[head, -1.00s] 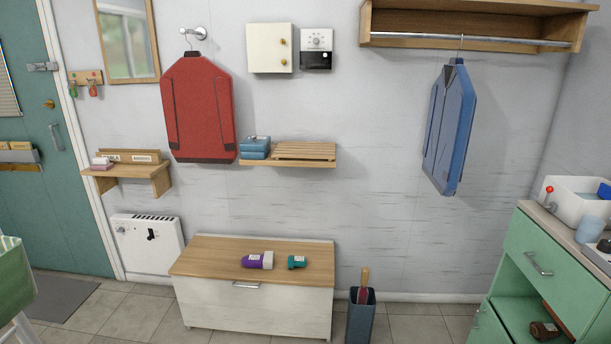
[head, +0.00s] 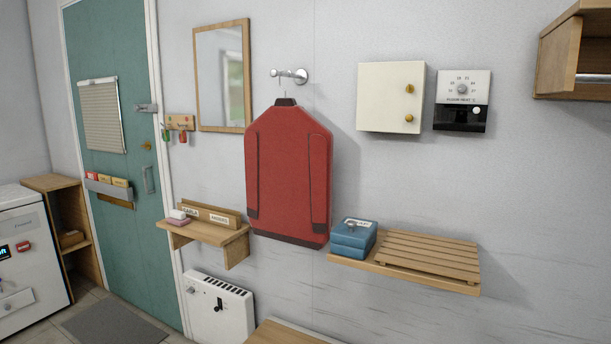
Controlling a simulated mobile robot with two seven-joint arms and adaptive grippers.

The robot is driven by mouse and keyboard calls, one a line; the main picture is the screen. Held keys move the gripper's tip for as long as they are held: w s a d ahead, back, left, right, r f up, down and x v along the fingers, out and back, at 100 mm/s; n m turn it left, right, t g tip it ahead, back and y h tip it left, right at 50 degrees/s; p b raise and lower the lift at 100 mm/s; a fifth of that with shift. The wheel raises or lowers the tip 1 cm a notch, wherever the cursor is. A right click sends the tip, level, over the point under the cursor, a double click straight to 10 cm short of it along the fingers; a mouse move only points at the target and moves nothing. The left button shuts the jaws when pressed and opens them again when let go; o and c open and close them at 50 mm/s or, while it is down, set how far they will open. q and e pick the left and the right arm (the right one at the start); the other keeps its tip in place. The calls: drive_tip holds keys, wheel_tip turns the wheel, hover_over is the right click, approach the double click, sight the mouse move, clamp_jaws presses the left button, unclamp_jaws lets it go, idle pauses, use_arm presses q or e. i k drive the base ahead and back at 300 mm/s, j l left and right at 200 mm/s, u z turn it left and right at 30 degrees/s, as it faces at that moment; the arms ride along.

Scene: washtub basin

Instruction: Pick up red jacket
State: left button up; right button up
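The red jacket (head: 290,172) hangs on the grey wall, left of the middle of the head view. It is stiff and flat-looking, with dark seams and a dark bottom edge. Its hanger hooks on a silver wall hook (head: 290,75) above it. Neither of my grippers shows in the head view.
A slatted wooden shelf (head: 428,262) with blue boxes (head: 353,238) juts out at the jacket's lower right. A small wooden shelf (head: 207,232) sits at its lower left, above a white heater (head: 219,308). A bench top (head: 285,334) shows below. A teal door (head: 118,180) stands left.

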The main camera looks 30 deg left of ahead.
sight(288, 154)
drive_tip(key=i+j, duration=0.25)
drive_tip(key=i, duration=0.25)
drive_tip(key=i+j, duration=0.25)
drive_tip(key=i, duration=0.25)
drive_tip(key=j, duration=0.95)
drive_tip(key=i+j, duration=0.1)
drive_tip(key=j, duration=0.9)
